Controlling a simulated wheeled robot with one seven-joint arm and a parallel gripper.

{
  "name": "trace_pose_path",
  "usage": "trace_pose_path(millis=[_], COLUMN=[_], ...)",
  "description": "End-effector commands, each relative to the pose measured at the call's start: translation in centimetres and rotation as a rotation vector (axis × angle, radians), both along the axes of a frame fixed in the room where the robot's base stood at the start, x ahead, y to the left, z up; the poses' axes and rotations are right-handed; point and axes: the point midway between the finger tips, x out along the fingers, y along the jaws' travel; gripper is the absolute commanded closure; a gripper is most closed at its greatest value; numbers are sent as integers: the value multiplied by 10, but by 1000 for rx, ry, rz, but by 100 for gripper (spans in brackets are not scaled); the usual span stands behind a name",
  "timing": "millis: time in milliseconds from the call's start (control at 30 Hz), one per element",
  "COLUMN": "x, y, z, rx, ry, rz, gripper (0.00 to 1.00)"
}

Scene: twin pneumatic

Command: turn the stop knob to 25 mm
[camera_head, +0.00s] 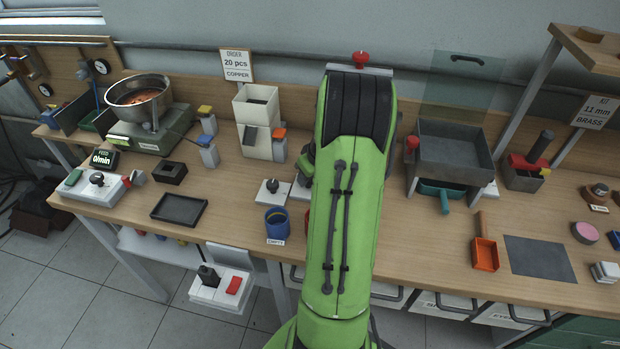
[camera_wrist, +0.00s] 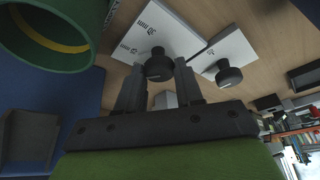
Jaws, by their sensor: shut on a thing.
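In the wrist view, the stop knob (camera_wrist: 159,67) is a dark round knob on a white plate (camera_wrist: 165,28) with printed mm marks. The marks are rotated and small, and I cannot read the knob's setting. My gripper (camera_wrist: 157,78) has one finger on each side of this knob and is shut on it. In the head view my green arm hides the gripper and the held knob. Part of a white plate shows at the arm's left edge.
A second dark knob (camera_wrist: 222,73) on its own white plate stands close beside the held one; it also shows in the head view (camera_head: 272,185). A green-rimmed cup (camera_wrist: 88,55) is near the gripper. A blue cup (camera_head: 276,222) stands at the bench's front.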

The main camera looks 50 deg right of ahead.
Motion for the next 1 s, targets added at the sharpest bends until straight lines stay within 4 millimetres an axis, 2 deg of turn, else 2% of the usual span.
trace_pose_path(millis=[433, 1000], x=[1, 1], y=[1, 1], z=[0, 0], rx=[-2, -1], ry=[-2, 0], rz=[-283, -353], gripper=[95, 95])
